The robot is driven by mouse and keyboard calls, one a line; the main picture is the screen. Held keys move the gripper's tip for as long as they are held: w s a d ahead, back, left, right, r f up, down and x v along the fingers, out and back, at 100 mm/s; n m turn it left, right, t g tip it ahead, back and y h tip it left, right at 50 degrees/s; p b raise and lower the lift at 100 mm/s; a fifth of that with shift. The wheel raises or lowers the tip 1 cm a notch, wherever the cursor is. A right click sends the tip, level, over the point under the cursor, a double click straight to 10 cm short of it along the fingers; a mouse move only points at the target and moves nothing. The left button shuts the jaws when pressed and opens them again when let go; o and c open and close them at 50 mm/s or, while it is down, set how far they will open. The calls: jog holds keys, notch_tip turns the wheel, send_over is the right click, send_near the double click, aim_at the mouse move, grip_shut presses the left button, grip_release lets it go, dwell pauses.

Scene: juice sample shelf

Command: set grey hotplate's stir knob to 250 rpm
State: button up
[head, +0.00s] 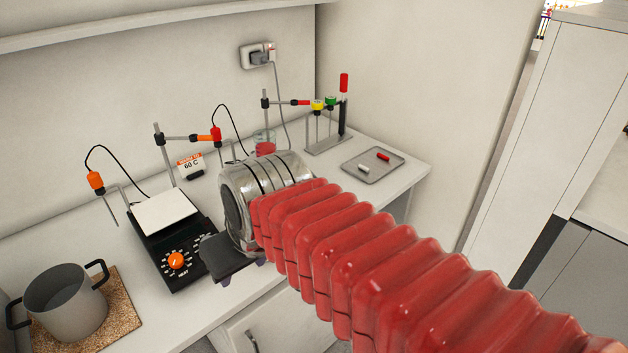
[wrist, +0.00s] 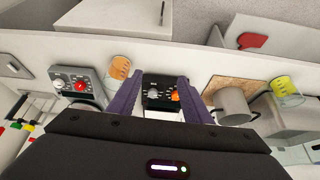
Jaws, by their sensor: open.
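The grey hotplate (wrist: 97,78) shows at the left in the wrist view. Its front carries a red knob (wrist: 80,86) and a paler dial (wrist: 61,85). Their labels and settings are too small to read. In the head view my arm hides it. My gripper (wrist: 160,78) is open and empty, with its two purple fingers apart. The grey hotplate lies outside the fingers, to their left in the wrist view. In the head view my gripper (head: 238,272) is in front of the counter, right of the black hotplate (head: 185,272).
The black hotplate has an orange knob (head: 176,260) and shows between my fingers in the wrist view. A grey pot (head: 68,302) stands on a cork mat (head: 120,318). Stands with probes, a beaker with red liquid (head: 265,147) and a tray (head: 373,166) occupy the counter.

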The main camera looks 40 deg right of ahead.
jog(key=w+d+r, duration=0.3)
jog(key=w+d, duration=0.7)
jog(key=d, duration=0.6)
jog(key=w+d+f+m, duration=0.1)
jog(key=w+d, duration=0.2)
jog(key=d, duration=0.6)
jog(key=w+d, duration=0.3)
jog(key=d, duration=0.7)
jog(key=shift+w+f+m+g, duration=0.2)
jog(key=shift+w+m+g, duration=0.05)
jog(key=shift+m+g, duration=0.15)
jog(key=shift+f, duration=0.1)
jog(key=x, duration=1.3)
jog(key=shift+w+f, duration=0.1)
jog(key=shift+f, duration=0.2)
jog(key=shift+c, duration=0.7)
jog(key=shift+a, duration=0.1)
jog(key=c, duration=0.9)
